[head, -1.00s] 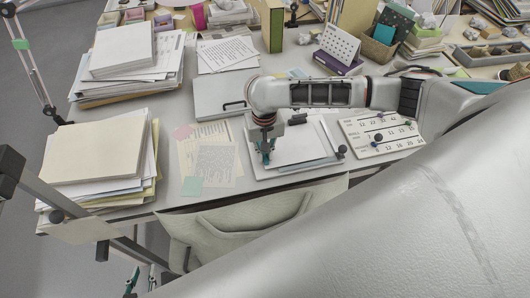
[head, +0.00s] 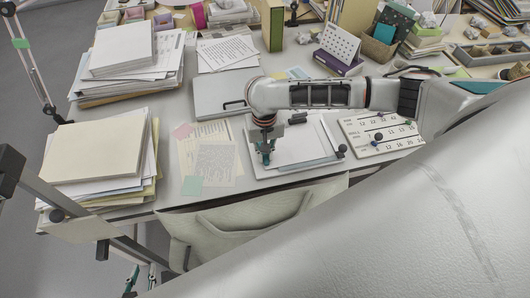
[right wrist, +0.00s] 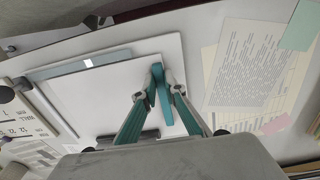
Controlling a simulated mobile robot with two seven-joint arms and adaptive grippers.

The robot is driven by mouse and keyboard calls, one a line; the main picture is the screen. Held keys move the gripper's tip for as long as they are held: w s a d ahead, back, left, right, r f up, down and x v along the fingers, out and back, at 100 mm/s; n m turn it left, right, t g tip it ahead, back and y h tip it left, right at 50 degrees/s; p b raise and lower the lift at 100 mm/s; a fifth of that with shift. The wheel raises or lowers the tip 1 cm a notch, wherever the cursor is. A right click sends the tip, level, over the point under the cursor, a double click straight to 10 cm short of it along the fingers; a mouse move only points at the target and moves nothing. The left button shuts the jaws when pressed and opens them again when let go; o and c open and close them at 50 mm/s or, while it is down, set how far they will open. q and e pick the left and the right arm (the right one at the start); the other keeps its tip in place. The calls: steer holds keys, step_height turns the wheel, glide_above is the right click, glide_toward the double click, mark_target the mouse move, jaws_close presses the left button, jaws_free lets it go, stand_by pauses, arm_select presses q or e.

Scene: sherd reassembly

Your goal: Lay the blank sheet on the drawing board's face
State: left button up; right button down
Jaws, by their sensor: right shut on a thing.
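The pale drawing board (head: 259,173) lies on the table, with a grey-blue straightedge (head: 311,164) along its front side. The white blank sheet (head: 302,147) lies over the board's face; in the right wrist view the sheet (right wrist: 88,96) sits inside the board's rim (right wrist: 165,46), beside the straightedge. My right gripper (right wrist: 163,87) is shut at the sheet's edge, on the left side of the board in the head view. The tips hide what they pinch. My left gripper (head: 141,281) shows only as teal parts at the bottom left, away from the board, its tips cut off.
Printed papers (head: 214,160) lie left of the board. A panel of numbers with dark knobs (head: 380,139) stands close on its right. Tall paper stacks (head: 95,155) fill the left side. A grey case (head: 220,95) lies behind.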

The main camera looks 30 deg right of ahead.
steer(key=shift+f, duration=0.1)
stand_by(0.7)
steer(key=c, duration=1.5)
jaws_free()
steer(key=shift+r, duration=3.5)
